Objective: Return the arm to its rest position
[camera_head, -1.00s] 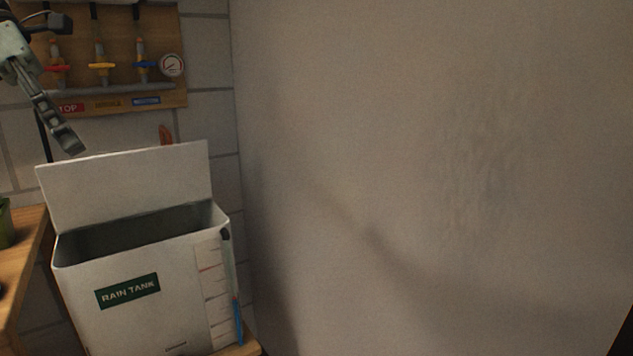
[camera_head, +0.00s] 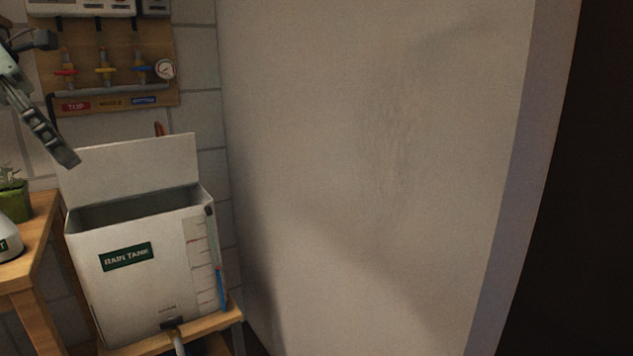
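My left gripper (camera_head: 60,150) comes in from the left edge, pointing down and to the right. Its dark fingers are seen from the side, and I cannot tell whether they are open or shut. No object shows at its fingertips. In the picture the fingertips overlap the left end of the raised lid of the white rain tank (camera_head: 150,265); whether they touch it I cannot tell. My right gripper is not in view.
The tank stands on a wooden stand (camera_head: 215,322). A wooden table (camera_head: 40,240) at the left bears a green plant pot (camera_head: 14,202). A valve board (camera_head: 120,50) hangs behind. A large pale wall (camera_head: 370,180) fills the right.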

